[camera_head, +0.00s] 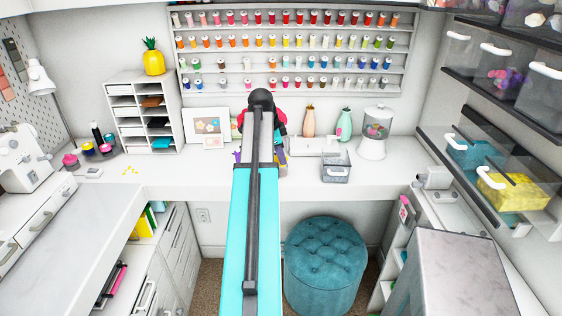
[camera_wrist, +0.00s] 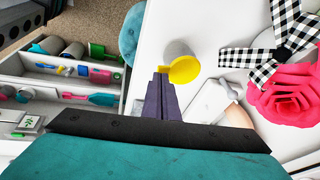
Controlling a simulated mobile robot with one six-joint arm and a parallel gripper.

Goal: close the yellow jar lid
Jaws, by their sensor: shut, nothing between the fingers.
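In the wrist view, a small jar with a pale grey body (camera_wrist: 177,50) stands on the white counter, with a round yellow lid (camera_wrist: 185,70) at its near end. The lid looks tilted against the body, and I cannot tell whether it is seated or open. My gripper (camera_wrist: 162,74) has dark purple fingers, shut together and empty. The fingertips are right beside the lid's left edge; whether they touch it is unclear. In the head view, my arm covers the middle of the counter, and I cannot make out this jar there.
A pink paper flower (camera_wrist: 290,95) and a black-and-white checkered bow (camera_wrist: 268,62) lie right of the jar. A teal ottoman (camera_head: 325,262) stands under the counter (camera_head: 190,178). A clear bin (camera_head: 336,168) and a dispenser (camera_head: 373,140) stand right of my arm.

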